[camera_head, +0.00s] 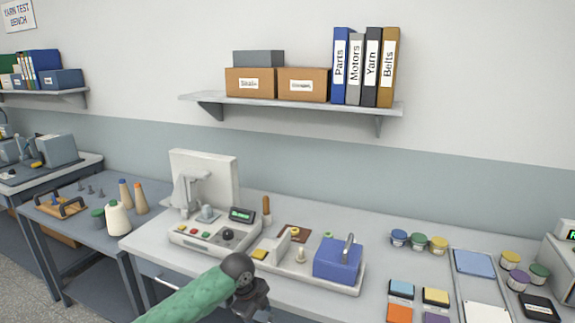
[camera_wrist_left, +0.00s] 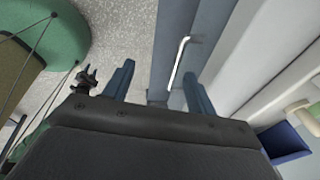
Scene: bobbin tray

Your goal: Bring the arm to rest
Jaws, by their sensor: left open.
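My left arm, in a green sleeve, reaches in from the bottom of the head view, in front of the bench (camera_head: 140,244). Its dark wrist end points down near the bench's front edge, and the fingertips are not clear there. In the left wrist view my left gripper (camera_wrist_left: 158,88) has its two blue-grey fingers well apart. Nothing is between them except the background: speckled floor, a bench front and a silver bar handle (camera_wrist_left: 180,62). The gripper appears empty.
A tray with a blue box (camera_head: 336,260) and a console (camera_head: 205,238) with a screen stand on the bench just beyond my arm. Several small colored jars (camera_head: 419,243) sit to the right. A side table with thread cones (camera_head: 117,218) stands left.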

